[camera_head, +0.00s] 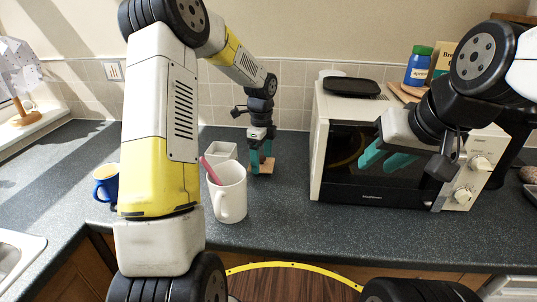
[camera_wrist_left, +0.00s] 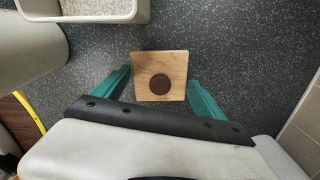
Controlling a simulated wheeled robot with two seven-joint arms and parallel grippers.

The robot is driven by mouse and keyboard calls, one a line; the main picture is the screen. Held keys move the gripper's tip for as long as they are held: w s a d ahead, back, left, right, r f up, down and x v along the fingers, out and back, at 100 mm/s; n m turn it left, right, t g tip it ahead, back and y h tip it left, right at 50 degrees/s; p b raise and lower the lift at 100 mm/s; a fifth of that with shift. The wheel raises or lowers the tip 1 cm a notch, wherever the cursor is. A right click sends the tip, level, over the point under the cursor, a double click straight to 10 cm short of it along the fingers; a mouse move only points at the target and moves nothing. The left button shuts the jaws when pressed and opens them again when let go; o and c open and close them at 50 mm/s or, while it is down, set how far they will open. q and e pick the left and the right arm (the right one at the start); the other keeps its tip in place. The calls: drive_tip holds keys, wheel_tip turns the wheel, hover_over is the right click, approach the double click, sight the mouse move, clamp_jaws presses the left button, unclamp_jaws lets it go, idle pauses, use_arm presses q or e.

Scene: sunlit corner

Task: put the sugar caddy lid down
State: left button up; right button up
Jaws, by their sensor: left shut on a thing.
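The sugar caddy lid, a square of pale wood with a dark round knob, is between my left fingers in the left wrist view (camera_wrist_left: 174,62). It also shows under my left gripper (camera_head: 260,160) in the head view (camera_head: 263,169). My left gripper is shut on it, at or close above the countertop; I cannot tell whether it touches. The open white caddy (camera_head: 221,151) stands on the counter just left of the lid, and its pale contents show in the left wrist view (camera_wrist_left: 84,18). My right gripper (camera_head: 385,157) is open and empty in front of the microwave.
A white mug (camera_head: 230,196) with a pink-handled thing in it stands in front of the caddy. A blue mug (camera_head: 105,184) is at the left. The microwave (camera_head: 345,165) stands right of the lid. The dark countertop (camera_head: 285,190) is clear between lid and microwave.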

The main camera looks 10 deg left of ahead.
sight(262, 157)
use_arm(q)
drive_tip(key=shift+f, duration=0.85)
drive_tip(key=o, duration=1.3)
drive_tip(key=shift+f, duration=0.15)
wheel_tip(262, 157, up, 12)
drive_tip(key=s+r+n+t, duration=0.2)
drive_tip(key=s+n, duration=0.4)
drive_tip(key=s, duration=0.3)
drive_tip(key=s+a+r+n+t+h, duration=0.1)
drive_tip(key=s+r+n+t, duration=0.1)
drive_tip(key=s+r+n, duration=0.3)
drive_tip(key=s+a+r+n+t+h, duration=0.1)
drive_tip(key=s+r+n+t, duration=0.1)
drive_tip(key=s+n, duration=0.7)
drive_tip(key=shift+s+r, duration=0.25)
drive_tip(key=shift+s, duration=0.6)
drive_tip(key=shift+s+r, duration=0.25)
drive_tip(key=shift+s, duration=0.55)
drive_tip(key=shift+s+r, duration=0.25)
drive_tip(key=shift+s, duration=0.6)
